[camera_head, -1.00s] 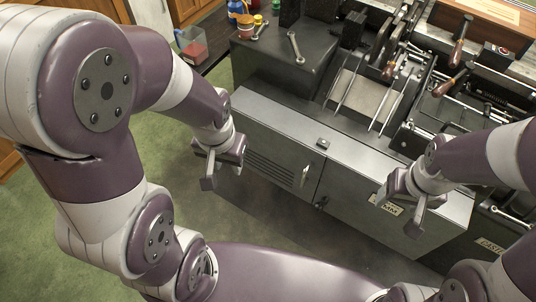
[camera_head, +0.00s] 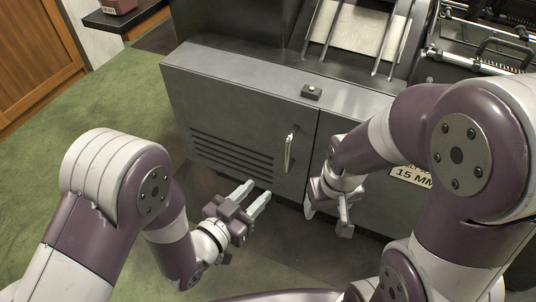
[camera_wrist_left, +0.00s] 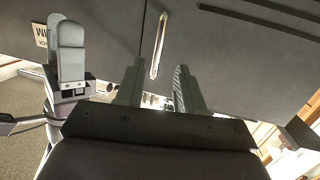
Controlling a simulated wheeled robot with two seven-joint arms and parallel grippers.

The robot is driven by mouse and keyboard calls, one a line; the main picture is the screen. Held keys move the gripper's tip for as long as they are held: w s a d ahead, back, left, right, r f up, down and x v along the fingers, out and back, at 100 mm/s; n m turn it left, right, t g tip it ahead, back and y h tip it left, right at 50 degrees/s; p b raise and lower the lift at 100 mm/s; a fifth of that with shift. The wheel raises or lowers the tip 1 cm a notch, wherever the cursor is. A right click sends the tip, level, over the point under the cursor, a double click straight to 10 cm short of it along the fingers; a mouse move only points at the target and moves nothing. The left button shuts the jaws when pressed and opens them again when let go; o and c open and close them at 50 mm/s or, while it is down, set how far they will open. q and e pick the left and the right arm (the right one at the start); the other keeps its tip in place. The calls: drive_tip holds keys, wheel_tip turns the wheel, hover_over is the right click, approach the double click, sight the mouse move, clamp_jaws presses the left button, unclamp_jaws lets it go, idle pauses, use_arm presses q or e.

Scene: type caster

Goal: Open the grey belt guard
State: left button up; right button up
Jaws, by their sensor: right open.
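The grey belt guard (camera_head: 235,125) looks like the louvred cabinet door at the machine's front left; it appears shut. Its upright metal handle (camera_head: 289,152) is near the door's right edge. My left gripper (camera_head: 256,194) is open and empty, below and left of the handle, fingers toward the door. In the left wrist view the handle (camera_wrist_left: 159,45) shows beyond and between the open fingers (camera_wrist_left: 158,84), apart from them. My right gripper (camera_head: 327,214) is open and empty, in front of the neighbouring panel, right of the handle. It also shows in the left wrist view (camera_wrist_left: 68,48).
A seam separates the door from the panel on its right, which bears a "15 MM" plate (camera_head: 411,176). A small block (camera_head: 311,92) sits on the ledge above. Green floor (camera_head: 120,100) is clear at left. My two grippers are close together.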

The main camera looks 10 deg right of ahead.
sight(286, 151)
use_arm(q)
drive_tip(key=shift+t+h, duration=0.6)
drive_tip(key=r+b+x, duration=0.1)
drive_tip(key=x, duration=0.3)
drive_tip(key=r+b+x, duration=0.1)
drive_tip(key=x, duration=0.3)
drive_tip(key=b+x, duration=0.1)
drive_tip(key=x, duration=0.3)
drive_tip(key=shift+w+d+r+b, duration=0.2)
drive_tip(key=shift+d+r+b, duration=0.05)
drive_tip(key=shift+r+b, duration=0.15)
drive_tip(key=shift+w+d+r, duration=0.1)
drive_tip(key=shift+w+d, duration=0.05)
clamp_jaws()
